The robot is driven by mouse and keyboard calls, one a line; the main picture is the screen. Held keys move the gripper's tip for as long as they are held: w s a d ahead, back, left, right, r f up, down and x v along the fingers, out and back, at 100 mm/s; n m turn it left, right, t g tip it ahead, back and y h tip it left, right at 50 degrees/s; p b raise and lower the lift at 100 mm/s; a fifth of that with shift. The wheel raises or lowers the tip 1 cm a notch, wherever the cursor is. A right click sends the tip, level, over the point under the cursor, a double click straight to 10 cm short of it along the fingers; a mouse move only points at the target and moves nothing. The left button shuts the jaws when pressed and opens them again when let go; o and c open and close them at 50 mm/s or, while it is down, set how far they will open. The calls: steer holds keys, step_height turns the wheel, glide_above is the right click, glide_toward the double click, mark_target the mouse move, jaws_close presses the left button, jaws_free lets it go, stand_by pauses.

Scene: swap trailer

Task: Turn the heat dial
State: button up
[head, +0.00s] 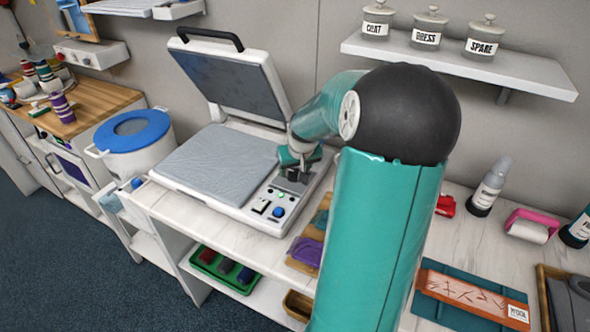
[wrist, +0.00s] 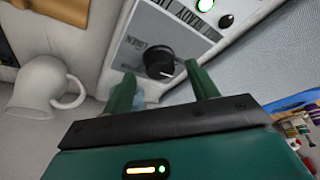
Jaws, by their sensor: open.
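The heat dial (wrist: 158,62) is a black round knob with a white pointer line on a grey label plate, seen in the wrist view. It sits on the white control panel of the press (head: 285,200), whose lid stands raised. My gripper (wrist: 162,75) is open, with one green finger to the left of the dial and the other to its right. I cannot tell whether either finger touches it. In the head view my gripper (head: 297,168) is over the far part of the panel and hides the dial.
A blue knob (head: 279,211) is at the panel's near end. A white cup (wrist: 42,85) lies left in the wrist view. A shelf (head: 455,62) with jars is above right.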

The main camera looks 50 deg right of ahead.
steer(key=shift+w+d+f, duration=0.1)
steer(key=shift+w+f, duration=0.1)
steer(key=shift+f, duration=0.35)
steer(key=shift+c, duration=0.5)
steer(key=c, duration=0.9)
